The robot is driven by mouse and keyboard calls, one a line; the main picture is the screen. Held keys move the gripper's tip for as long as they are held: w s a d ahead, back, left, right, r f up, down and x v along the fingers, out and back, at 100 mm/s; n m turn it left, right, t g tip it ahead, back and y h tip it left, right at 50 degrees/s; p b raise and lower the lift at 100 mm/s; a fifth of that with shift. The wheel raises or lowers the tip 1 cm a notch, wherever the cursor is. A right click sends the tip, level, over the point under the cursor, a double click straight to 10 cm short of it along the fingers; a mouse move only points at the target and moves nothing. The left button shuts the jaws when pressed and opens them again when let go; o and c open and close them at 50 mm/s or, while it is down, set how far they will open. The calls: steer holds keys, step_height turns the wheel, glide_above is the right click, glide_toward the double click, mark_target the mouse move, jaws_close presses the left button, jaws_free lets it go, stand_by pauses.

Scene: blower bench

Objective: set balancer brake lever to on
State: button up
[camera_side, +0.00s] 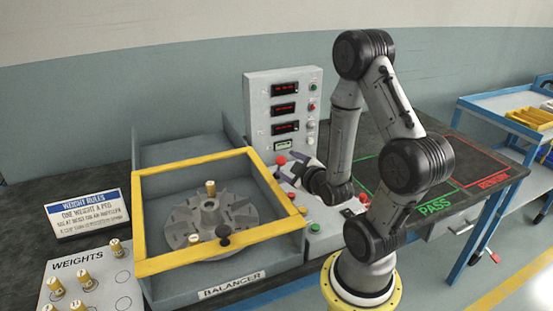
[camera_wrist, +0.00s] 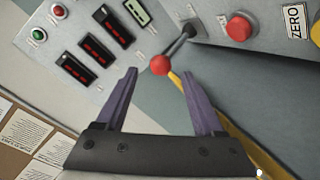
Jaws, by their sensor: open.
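The brake lever (camera_wrist: 178,48) is a dark grey shaft with a red ball knob (camera_wrist: 160,65), at the top middle of the wrist view. It slants from its mount at upper right down to the knob at lower left. My gripper (camera_wrist: 154,72) is open, its two purple fingers on either side of the knob in the picture. Whether the knob is between the fingertips or just beyond them I cannot tell. No contact is clear. In the side view my gripper (camera_side: 296,167) is low in front of the balancer's control panel (camera_side: 257,107), beside a red knob (camera_side: 281,160). The lever's shaft is not clear there.
A red button (camera_wrist: 239,27) and a ZERO label (camera_wrist: 296,21) lie right of the lever. The balancer's yellow guard frame (camera_side: 190,166) surrounds a grey rotor (camera_side: 217,215) left of my gripper. A weights board (camera_side: 62,268) stands at front left. The PASS area (camera_side: 434,207) is bare.

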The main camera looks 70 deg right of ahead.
steer(key=x, duration=0.8)
steer(key=shift+w+d, duration=0.2)
jaws_close()
stand_by(1.2)
